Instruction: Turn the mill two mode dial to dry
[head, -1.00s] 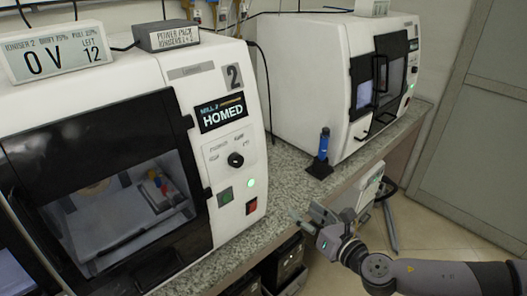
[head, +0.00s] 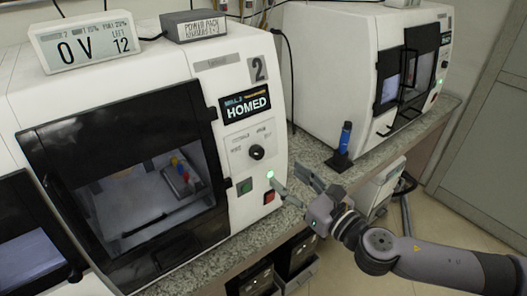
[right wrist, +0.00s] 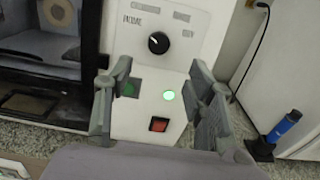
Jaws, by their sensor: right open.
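Mill two (head: 238,200) is the white machine on the left, with a "2" and a "HOMED" display (head: 246,105) on its front. Its black round mode dial (head: 257,152) sits on the panel below the display. In the right wrist view the dial (right wrist: 158,43) has a light pointer mark towards its upper left; the lettering beside it is too blurred to read surely. My right gripper (head: 287,178) is open and empty, in front of the panel and lower right of the dial. In the right wrist view its fingers (right wrist: 155,85) spread below the dial, apart from it. My left gripper is out of view.
Below the dial are a green switch (head: 245,187), a lit green button (head: 270,175) and a red switch (head: 268,197). A blue tool in a black stand (head: 345,138) stands on the counter. A second white mill (head: 335,75) stands at the right.

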